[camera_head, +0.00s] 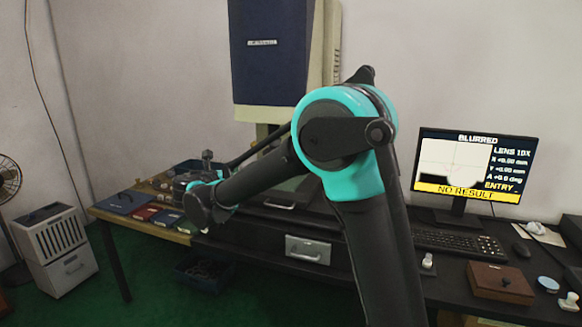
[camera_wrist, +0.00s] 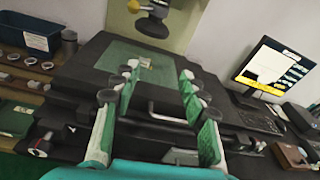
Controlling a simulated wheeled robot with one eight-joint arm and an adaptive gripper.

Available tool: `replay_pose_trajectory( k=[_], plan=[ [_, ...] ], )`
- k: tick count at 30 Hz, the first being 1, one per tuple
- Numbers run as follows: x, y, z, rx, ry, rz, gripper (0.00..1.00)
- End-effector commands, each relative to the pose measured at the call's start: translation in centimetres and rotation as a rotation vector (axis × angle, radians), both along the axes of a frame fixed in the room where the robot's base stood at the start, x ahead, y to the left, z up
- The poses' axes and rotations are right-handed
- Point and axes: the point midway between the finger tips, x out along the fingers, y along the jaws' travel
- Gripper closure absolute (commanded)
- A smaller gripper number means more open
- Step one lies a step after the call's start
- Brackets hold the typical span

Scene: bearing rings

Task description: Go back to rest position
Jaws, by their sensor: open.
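My gripper (camera_wrist: 158,80) is open and empty, with its green-faced fingers spread apart over the measuring machine's stage in the wrist view. A small metal ring-like part (camera_wrist: 145,63) sits on the green stage plate (camera_wrist: 112,57), beyond and between the fingertips and apart from them. In the head view my arm reaches left across the bench. The fingers cannot be made out there, and the arm hides much of the stage.
The machine's lens head (camera_wrist: 153,22) hangs above the stage. A blue bin (camera_wrist: 28,36) and several rings on a wooden rack (camera_wrist: 14,74) lie left. The monitor (camera_head: 475,180) reads "NO RESULT". A keyboard (camera_head: 458,243) and brown box (camera_head: 500,284) stand right.

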Motion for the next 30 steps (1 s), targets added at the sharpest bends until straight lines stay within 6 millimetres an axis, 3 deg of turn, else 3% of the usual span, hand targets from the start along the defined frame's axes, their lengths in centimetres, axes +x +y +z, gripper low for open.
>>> replay_pose_trajectory(
  k=[8, 11, 14, 18, 21, 25, 30],
  plan=[
    [-0.3, -9.9, -3.8, 0.318, 0.041, -0.156, 0.57],
    [-1.4, -15.4, -6.2, 0.514, 0.048, -0.268, 0.57],
    [-3.8, -21.3, -9.3, 0.753, 0.042, -0.418, 0.57],
    [-8.7, -28.5, -13.8, 1.110, -0.008, -0.671, 0.57],
    [-13.2, -32.5, -17.1, 1.373, -0.074, -0.884, 0.57],
    [-19.4, -35.7, -21.0, 1.699, -0.196, -1.178, 0.57],
    [-26.4, -36.8, -25.0, 2.049, -0.383, -1.543, 0.57]
  ],
)
